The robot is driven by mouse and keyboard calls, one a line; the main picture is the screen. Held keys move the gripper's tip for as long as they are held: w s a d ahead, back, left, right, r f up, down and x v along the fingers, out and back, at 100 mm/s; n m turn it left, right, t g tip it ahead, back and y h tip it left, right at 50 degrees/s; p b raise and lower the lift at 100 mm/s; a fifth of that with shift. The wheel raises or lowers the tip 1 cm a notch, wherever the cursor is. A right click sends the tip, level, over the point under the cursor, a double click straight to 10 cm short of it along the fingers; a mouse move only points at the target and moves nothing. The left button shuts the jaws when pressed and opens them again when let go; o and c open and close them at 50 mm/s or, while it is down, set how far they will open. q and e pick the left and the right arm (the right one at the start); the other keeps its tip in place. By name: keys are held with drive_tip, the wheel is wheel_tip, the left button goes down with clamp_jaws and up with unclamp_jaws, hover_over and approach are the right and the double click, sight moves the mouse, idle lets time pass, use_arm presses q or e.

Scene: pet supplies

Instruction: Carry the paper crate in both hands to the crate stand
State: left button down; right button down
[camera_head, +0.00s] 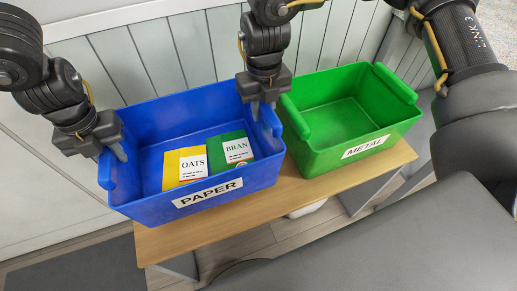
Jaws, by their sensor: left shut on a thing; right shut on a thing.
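The paper crate (150,208) is a blue open bin with a white PAPER label on its front. It sits on a wooden-topped table or bench, at the left. My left gripper (118,153) is shut on the crate's left end wall. My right gripper (262,108) is shut on the crate's right end wall. The fingers partly hide both grips. I cannot tell which surface is the crate stand.
A green METAL crate (335,158) stands empty close to the right of the paper crate. Both are on the wooden top (200,236). A panelled wall (140,65) rises behind. A dark mat (80,275) lies on the floor at lower left.

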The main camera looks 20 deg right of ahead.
sight(126, 171)
use_arm(q)
drive_tip(key=shift+a+f, duration=0.15)
drive_tip(key=shift+f, duration=0.05)
use_arm(e)
drive_tip(key=shift+d+f, duration=0.2)
